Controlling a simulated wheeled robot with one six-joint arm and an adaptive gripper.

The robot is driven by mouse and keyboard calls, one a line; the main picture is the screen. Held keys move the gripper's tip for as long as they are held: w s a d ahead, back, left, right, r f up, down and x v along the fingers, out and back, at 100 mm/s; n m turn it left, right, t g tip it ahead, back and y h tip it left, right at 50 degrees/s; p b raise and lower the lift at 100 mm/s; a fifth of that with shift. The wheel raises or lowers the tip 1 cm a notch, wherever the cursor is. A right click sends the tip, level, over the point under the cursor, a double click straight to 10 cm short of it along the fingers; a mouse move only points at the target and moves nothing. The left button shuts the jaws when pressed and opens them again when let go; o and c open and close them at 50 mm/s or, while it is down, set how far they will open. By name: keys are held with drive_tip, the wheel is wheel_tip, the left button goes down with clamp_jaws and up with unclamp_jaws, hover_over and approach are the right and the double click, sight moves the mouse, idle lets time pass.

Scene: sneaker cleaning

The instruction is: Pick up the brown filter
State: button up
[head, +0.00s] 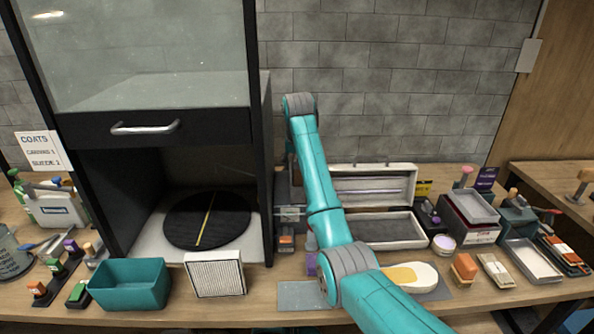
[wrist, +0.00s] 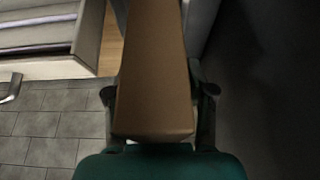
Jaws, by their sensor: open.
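A plain brown block-shaped thing (wrist: 153,75), which looks like the brown filter, fills the middle of the wrist view, running from the top edge down close to my gripper's teal body. My gripper (wrist: 157,92) is open, with one dark finger on each side of the block. I cannot tell whether the fingers touch it. In the head view my teal arm reaches back between the black cabinet and the open case, and its end is hidden there. I cannot make out the brown filter in the head view.
The black cabinet (head: 262,150) stands close on the left of my arm, and the open case (head: 372,170) on the right. A white pleated filter (head: 215,274) and a teal bin (head: 130,284) stand at the front. The brick wall (head: 400,80) is behind.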

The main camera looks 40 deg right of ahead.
clamp_jaws()
drive_tip(key=shift+r, duration=0.1)
